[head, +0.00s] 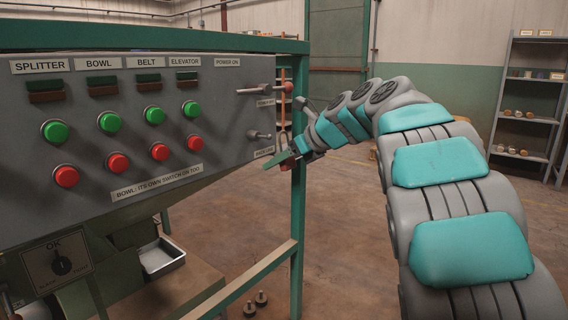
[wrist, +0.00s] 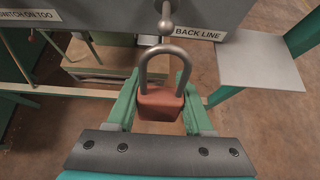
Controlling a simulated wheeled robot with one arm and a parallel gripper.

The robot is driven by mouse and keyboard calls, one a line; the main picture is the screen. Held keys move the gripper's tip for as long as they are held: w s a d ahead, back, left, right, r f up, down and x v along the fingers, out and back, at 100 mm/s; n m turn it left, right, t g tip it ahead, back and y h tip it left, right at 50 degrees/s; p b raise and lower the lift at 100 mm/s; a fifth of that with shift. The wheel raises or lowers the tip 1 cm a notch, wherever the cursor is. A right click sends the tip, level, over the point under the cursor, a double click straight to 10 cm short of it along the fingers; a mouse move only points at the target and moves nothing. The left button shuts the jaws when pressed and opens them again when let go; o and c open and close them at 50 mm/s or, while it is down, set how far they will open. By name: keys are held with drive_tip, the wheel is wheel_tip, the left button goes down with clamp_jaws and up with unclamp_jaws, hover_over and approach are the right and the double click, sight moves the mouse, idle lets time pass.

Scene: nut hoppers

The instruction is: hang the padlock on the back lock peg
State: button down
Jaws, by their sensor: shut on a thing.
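My gripper (head: 283,157) is shut on the padlock (wrist: 160,105), in front of the right end of the grey panel. The padlock has a red-brown body between the green fingers (wrist: 160,108) and a grey shackle that points away from my wrist, toward the panel. The back lock peg (wrist: 166,22) sticks out of the panel beside the label BACK LINE; in the head view the peg (head: 259,135) is just above that label. In the wrist view the shackle's top is just below the peg's tip, and the peg is not seen inside the loop.
A second peg or lever (head: 263,90) with a red end sits higher on the panel. Green and red buttons (head: 117,163) fill the panel's left. A green post (head: 299,210) stands right beside my gripper. Open floor (head: 345,240) lies to the right, with shelves (head: 527,110) behind.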

drive_tip(key=w+a+f+p, duration=0.1)
drive_tip(key=w+a+p, duration=0.1)
drive_tip(key=w+a, duration=0.1)
drive_tip(key=shift+w+a, duration=0.35)
drive_tip(key=shift+a, duration=0.5)
drive_tip(key=shift+a+f, duration=0.1)
idle(0.3)
idle(0.5)
drive_tip(key=shift+c, duration=1)
unclamp_jaws()
